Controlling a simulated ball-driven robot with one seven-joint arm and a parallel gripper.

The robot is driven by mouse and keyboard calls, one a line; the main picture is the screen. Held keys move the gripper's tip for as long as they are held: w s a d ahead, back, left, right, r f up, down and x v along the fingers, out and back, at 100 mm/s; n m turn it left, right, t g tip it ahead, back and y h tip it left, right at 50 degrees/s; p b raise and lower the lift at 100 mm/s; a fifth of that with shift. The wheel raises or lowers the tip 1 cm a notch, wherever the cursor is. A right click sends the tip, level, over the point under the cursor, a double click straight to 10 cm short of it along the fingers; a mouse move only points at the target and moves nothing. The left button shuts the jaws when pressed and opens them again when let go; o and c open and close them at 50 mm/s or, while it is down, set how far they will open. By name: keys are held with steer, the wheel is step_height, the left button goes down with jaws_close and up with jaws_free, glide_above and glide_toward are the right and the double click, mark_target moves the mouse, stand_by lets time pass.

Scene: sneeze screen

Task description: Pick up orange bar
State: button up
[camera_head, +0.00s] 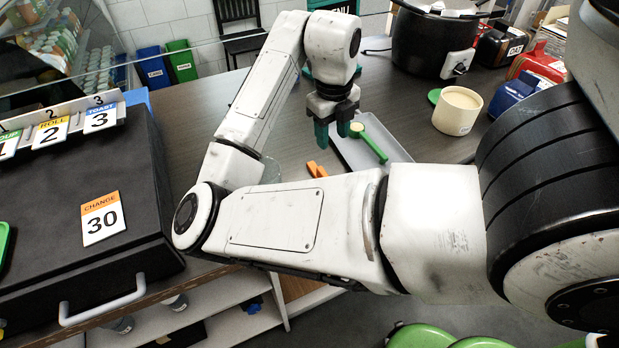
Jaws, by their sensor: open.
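The orange bar (317,169) lies on the dark table, just above my forearm in the picture and left of a grey tray. My arm's edge is close below it and may hide its lower end. My gripper (332,133) points down with its teal fingers apart, and nothing shows between them. It is above and slightly right of the bar in the picture, near the tray's left edge. I cannot tell its exact height over the table.
The grey tray (394,151) holds a green-ended scoop (369,142). A cream tub (457,111) and a black pot (428,45) stand to the right. A black case (60,215) with number cards fills the left. Bare table (190,115) lies between the case and my arm.

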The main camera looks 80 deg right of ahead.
mark_target(324, 173)
steer(key=shift+m+y, duration=0.5)
steer(key=shift+m, duration=0.4)
steer(key=f, duration=0.3)
steer(key=a+f+p, duration=0.1)
steer(key=f, duration=0.3)
steer(key=w+f+p, duration=0.1)
steer(key=f, duration=0.3)
steer(key=shift+w+a, duration=0.1)
steer(key=shift+a, duration=0.25)
steer(key=shift+c, duration=0.5)
jaws_close()
